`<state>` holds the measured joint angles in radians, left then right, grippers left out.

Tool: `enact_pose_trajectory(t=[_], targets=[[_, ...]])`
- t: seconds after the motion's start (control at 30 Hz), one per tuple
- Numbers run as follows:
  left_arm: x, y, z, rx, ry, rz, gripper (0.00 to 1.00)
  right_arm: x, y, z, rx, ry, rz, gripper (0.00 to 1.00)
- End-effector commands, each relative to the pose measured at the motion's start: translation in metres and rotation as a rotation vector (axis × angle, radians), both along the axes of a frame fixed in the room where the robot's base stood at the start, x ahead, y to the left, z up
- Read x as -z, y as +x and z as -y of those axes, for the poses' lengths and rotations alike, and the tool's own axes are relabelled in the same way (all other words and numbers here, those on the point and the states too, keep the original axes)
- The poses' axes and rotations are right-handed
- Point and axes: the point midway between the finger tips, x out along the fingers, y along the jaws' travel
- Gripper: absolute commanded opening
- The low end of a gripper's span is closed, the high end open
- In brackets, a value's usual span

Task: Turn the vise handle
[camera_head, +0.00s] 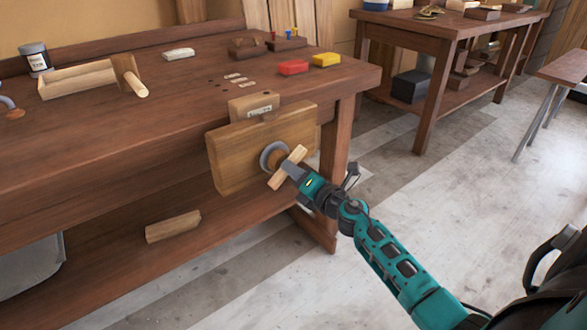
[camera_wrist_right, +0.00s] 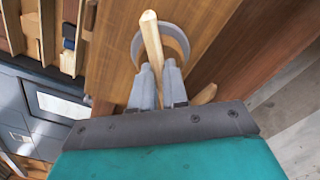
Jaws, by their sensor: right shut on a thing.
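The vise handle (camera_head: 276,180) is a light wooden bar set slantwise through a grey metal ring and hub on the vise's front jaw. The wooden vise jaw (camera_head: 232,160) is a broad block on the bench's front right end. My right gripper (camera_head: 285,170) reaches in from the lower right and is shut on the handle. In the right wrist view the handle (camera_wrist_right: 151,40) stands up between the grey fingers of the gripper (camera_wrist_right: 157,80), with the grey ring (camera_wrist_right: 176,38) behind it. The handle's middle is partly hidden by the fingers. My left gripper is not in view.
The workbench (camera_head: 110,125) holds a wooden tray (camera_head: 80,82), a mallet-like wooden piece (camera_head: 128,74), a jar (camera_head: 35,58), and red (camera_head: 293,68) and yellow (camera_head: 326,60) blocks. A wooden block (camera_head: 173,226) lies on the lower shelf.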

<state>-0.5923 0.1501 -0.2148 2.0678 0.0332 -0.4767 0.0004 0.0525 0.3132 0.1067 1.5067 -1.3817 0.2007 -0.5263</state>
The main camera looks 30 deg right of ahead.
Motion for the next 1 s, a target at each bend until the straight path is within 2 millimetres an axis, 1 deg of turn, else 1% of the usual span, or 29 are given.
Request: enact_pose_trajectory(t=[0.03,0.33,0.7,0.83,1.0], targets=[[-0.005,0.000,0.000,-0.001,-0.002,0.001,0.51,-0.001,0.000,0.000,-0.001,0.045,-0.006,0.00],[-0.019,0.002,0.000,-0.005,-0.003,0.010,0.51,-0.001,-0.001,0.000,0.001,0.328,-0.029,0.00],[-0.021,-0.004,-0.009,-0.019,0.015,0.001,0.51,0.001,-0.001,0.000,0.001,0.677,-0.057,0.00],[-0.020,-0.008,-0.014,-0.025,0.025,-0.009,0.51,0.002,-0.001,0.000,0.002,0.788,-0.066,0.00],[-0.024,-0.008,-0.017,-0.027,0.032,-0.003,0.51,0.003,-0.002,0.000,0.002,0.909,-0.077,0.00]])
